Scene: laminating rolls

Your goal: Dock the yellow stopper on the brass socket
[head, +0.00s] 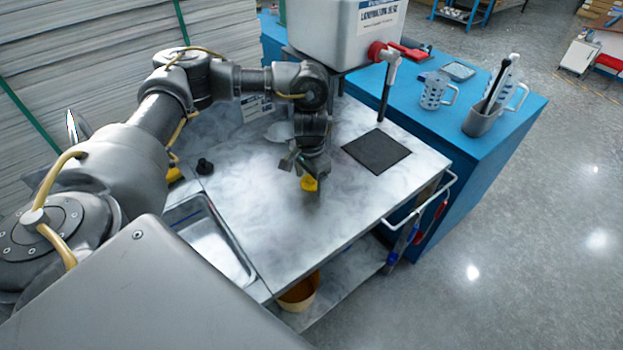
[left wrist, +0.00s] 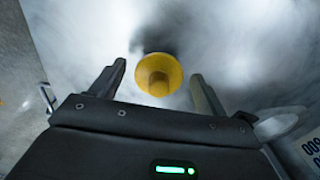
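The yellow stopper (head: 309,184) is at the middle of the grey metal worktop (head: 262,215), just below my left gripper (head: 304,168). In the left wrist view the stopper (left wrist: 158,74) shows as a round yellow flange with a narrower knob. It lies between the two spread fingers of my left gripper (left wrist: 158,75), with a gap on each side. The gripper is open and points down; I cannot tell its exact height over the stopper. I cannot make out the brass socket in either view. My right gripper is out of view.
A black knob-like part (head: 204,166) stands on the worktop to the left. A sunken metal tray (head: 240,262) is at the front left, a dark mat (head: 376,152) to the right. A white tank (head: 345,30) stands behind. Jugs (head: 436,91) are on the blue bench (head: 470,142).

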